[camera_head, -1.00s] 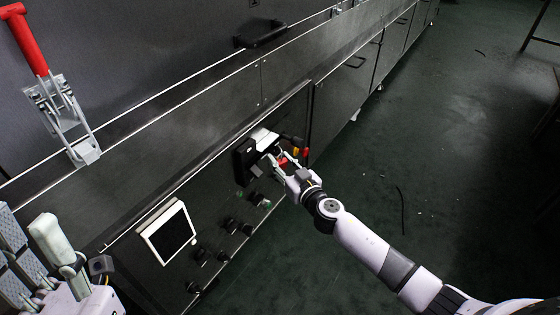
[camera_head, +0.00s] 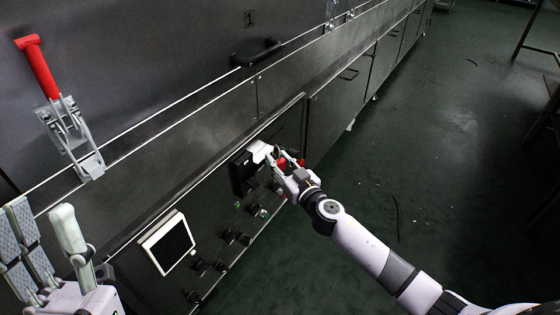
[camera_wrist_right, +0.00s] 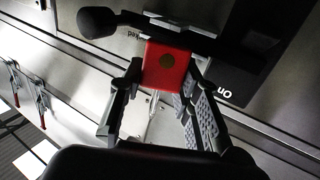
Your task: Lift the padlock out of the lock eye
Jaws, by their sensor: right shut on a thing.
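The red padlock (camera_wrist_right: 167,68), with a round brass-coloured spot on its face, sits between the fingers of my right gripper (camera_wrist_right: 165,82) in the wrist view. The gripper is shut on it. In the head view the padlock (camera_head: 284,163) is a small red patch at the right gripper (camera_head: 283,160), beside the black switch box (camera_head: 242,174). A metal bracket (camera_wrist_right: 172,22) lies just beyond the padlock. I cannot tell whether the shackle is in the lock eye. My left gripper (camera_head: 42,214) is open and empty at the lower left.
A black lever with a round knob (camera_wrist_right: 98,21) lies close to the right gripper. A white-framed screen (camera_head: 168,243) and several knobs (camera_head: 230,237) are on the panel. A red-handled clamp (camera_head: 38,68) is at upper left. The green floor (camera_head: 440,150) at right is mostly clear.

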